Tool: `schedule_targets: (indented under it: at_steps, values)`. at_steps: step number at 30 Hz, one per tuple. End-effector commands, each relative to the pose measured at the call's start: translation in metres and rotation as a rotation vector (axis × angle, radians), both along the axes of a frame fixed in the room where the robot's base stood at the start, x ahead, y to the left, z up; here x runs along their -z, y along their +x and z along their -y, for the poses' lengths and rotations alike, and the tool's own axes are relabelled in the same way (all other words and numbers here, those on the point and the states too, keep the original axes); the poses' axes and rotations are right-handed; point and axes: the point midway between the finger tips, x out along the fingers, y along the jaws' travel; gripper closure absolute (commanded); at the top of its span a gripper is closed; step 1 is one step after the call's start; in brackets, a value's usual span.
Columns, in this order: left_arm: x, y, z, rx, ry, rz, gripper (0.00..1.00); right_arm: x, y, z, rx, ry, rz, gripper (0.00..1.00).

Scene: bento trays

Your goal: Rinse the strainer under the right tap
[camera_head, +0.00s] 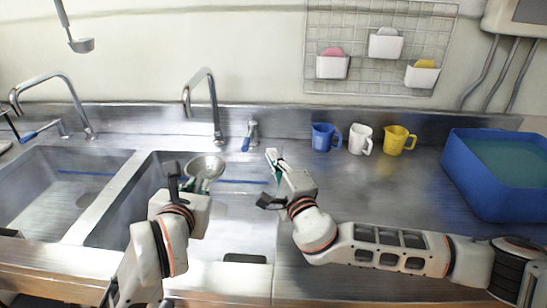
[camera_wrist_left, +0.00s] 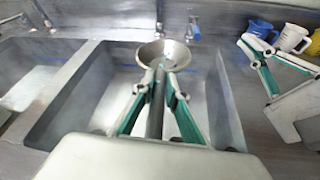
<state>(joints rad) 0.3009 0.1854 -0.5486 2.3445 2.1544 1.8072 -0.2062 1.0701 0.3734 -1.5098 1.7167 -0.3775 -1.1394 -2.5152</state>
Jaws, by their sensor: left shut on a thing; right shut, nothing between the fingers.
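The strainer is a round metal bowl (camera_head: 207,167) held over the right sink basin (camera_head: 240,215), below the spout of the right tap (camera_head: 214,105). My left gripper (camera_head: 188,180) is shut on the strainer's handle, and the dark handle shows between its fingers in the left wrist view (camera_wrist_left: 156,105). No stream of water can be made out. The right tap's blue lever (camera_head: 249,137) stands right of the spout. My right gripper (camera_head: 273,160) is shut and empty, near and just in front of the lever, at the basin's right edge.
The left basin (camera_head: 60,190) has its own tap (camera_head: 62,85). Blue, white and yellow mugs (camera_head: 324,137) stand at the back of the counter right of the sink. A blue tub (camera_head: 490,180) stands at the far right. A ladle (camera_head: 80,45) hangs at upper left.

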Motion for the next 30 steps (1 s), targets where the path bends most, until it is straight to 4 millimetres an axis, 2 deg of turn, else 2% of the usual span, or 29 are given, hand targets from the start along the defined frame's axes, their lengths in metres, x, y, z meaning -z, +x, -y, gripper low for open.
schedule_targets:
  at_steps: [13, 30]
  values:
    - [-0.002, -0.001, 0.000, 0.000, 0.000, 0.002, 1.00, -0.002, 0.000, 0.000, 0.000, 0.000, 0.002, 1.00]
    - [-0.028, -0.024, 0.017, 0.000, 0.000, 0.003, 1.00, -0.055, -0.001, 0.000, 0.000, 0.000, 0.034, 1.00]
